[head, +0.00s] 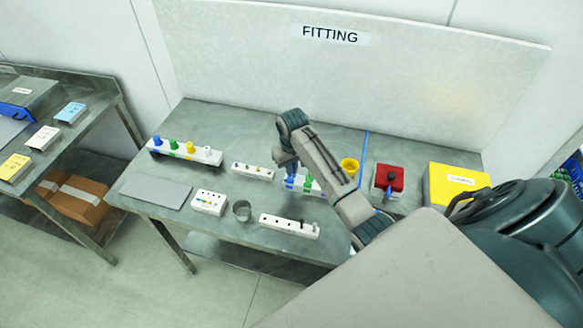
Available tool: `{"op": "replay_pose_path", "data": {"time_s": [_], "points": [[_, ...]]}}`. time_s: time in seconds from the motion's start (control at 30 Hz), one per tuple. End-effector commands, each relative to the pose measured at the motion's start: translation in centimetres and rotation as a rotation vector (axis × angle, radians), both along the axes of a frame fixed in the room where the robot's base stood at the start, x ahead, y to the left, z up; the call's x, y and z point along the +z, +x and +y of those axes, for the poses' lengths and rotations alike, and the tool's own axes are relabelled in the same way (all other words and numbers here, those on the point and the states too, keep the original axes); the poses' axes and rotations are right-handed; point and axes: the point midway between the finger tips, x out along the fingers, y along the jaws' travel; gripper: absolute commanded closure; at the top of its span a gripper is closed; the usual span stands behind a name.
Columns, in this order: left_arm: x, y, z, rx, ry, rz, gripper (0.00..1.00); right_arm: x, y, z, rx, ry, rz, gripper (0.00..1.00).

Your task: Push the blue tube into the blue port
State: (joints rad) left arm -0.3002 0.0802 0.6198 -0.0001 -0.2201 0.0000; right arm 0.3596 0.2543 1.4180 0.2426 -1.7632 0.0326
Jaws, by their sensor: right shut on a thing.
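My right gripper (288,165) is over the middle of the table, pointing down, its arm coming in from the right. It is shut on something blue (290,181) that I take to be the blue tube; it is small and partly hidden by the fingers. Directly below is a white block (301,188) with blue and green parts. My arm covers the block's right side. I cannot tell the blue port from the blue piece here, or whether they touch. A blue fitting (157,141) also stands on the white rack at the left. My left gripper is not in view.
The rack (182,153) also holds green, yellow and white fittings. A yellow cup (349,165), red box (388,180) and yellow box (457,184) stand right.

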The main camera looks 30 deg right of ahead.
Motion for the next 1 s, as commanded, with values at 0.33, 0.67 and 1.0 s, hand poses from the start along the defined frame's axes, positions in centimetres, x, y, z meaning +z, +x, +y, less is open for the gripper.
{"op": "replay_pose_path", "data": {"time_s": [0.33, 0.67, 1.0], "points": [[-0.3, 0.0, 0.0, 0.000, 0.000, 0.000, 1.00, -0.9, 0.0, 0.0, 0.000, 0.000, 0.000, 1.00], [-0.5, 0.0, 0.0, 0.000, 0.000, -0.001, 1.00, -1.7, 0.0, 0.0, 0.000, 0.000, 0.001, 1.00], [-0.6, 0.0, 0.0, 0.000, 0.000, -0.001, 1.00, -2.0, 0.0, 0.0, 0.000, 0.000, 0.001, 0.87]]}}
